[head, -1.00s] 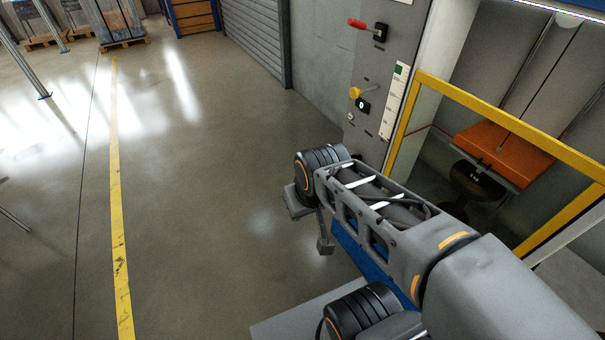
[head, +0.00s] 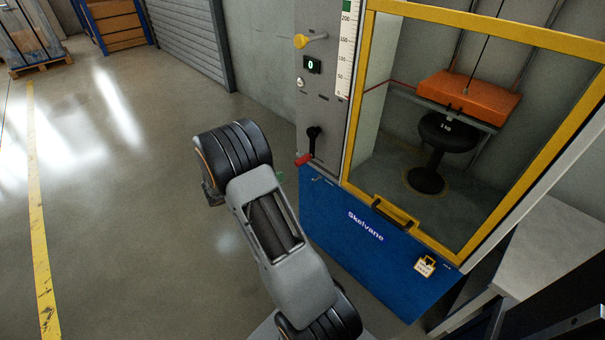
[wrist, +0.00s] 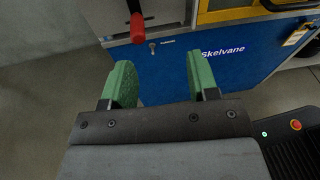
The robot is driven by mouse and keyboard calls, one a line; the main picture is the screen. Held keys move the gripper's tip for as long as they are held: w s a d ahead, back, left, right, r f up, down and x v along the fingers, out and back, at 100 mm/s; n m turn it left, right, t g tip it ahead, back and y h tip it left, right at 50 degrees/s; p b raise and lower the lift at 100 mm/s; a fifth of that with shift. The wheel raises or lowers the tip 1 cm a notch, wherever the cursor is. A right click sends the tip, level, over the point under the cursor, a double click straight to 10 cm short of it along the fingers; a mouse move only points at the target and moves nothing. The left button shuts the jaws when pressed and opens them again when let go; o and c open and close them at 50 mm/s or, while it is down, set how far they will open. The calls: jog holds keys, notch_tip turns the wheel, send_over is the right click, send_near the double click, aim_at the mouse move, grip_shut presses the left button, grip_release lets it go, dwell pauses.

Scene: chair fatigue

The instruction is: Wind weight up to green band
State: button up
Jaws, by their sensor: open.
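The crank (head: 313,140) is black with a red grip (head: 304,160), low on the grey panel. The red grip also shows at the top of the wrist view (wrist: 137,28). The orange weight (head: 470,93) hangs on a cable just above the black stool (head: 447,133) behind the guard; whether they touch is unclear. The scale (head: 346,55) has its green band (head: 347,17) at the top, above 200. A thin red line runs from the weight towards the scale's low end. My gripper (wrist: 158,60) has green fingers, open and empty, short of the red grip. My arm hides most of it in the head view.
A yellow knob (head: 301,41) and a display reading 0 (head: 312,65) sit above the crank. The yellow-framed guard (head: 440,14) has a black handle (head: 394,213). A blue front panel (head: 350,235) lies below. Floor to the left is open.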

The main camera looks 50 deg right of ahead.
aim_at(296, 164)
notch_tip(296, 164, down, 6)
jog(key=w+d+n+t+h+b, duration=0.2)
jog(key=w+d+n, duration=0.1)
jog(key=n, duration=0.1)
jog(key=d, duration=0.4)
jog(key=d+b, duration=0.1)
jog(key=d, duration=0.3)
jog(key=s+d, duration=0.1)
jog(key=d, duration=0.3)
jog(key=shift+s+d+r, duration=0.1)
jog(key=shift+d, duration=0.25)
